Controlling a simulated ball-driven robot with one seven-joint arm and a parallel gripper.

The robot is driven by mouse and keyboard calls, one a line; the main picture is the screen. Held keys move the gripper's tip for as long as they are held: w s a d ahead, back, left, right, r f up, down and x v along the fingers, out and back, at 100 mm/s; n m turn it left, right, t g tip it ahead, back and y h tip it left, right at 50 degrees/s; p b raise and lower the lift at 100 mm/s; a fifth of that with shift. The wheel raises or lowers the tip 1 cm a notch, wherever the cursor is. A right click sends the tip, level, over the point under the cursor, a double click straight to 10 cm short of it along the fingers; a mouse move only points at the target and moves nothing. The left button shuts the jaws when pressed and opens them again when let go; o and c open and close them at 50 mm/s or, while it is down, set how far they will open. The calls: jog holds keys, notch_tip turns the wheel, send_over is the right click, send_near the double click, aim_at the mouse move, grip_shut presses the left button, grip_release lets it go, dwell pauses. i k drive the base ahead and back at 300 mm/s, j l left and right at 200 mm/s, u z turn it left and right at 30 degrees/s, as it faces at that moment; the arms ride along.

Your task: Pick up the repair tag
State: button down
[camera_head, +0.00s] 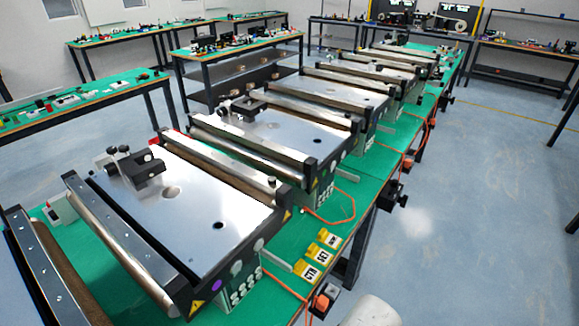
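Three small yellow tags with black-and-white lettering lie in a slanting row on the green table top, by its right edge. The nearest tag (311,272) seems to read "CTN" and the middle tag (323,256) seems to read "SET". The lettering on the farthest tag (332,240) is too small to read. I cannot tell for sure which one is the repair tag. My gripper is not in view. A pale rounded piece at the bottom edge may be part of my arm.
Mini conveyors with steel tops stand left of the tags; the nearest conveyor (180,205) has a control panel (244,285) on its side. Orange cables (335,212) run along the table edge. Dark clamp-like parts (392,193) jut from that edge. The blue floor (480,200) to the right is clear.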

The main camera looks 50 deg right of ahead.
aim_at(309, 273)
jog(key=k+z, duration=0.45)
jog(key=k+l+z, duration=0.15)
jog(key=k+z, duration=0.25)
jog(key=k, duration=0.2)
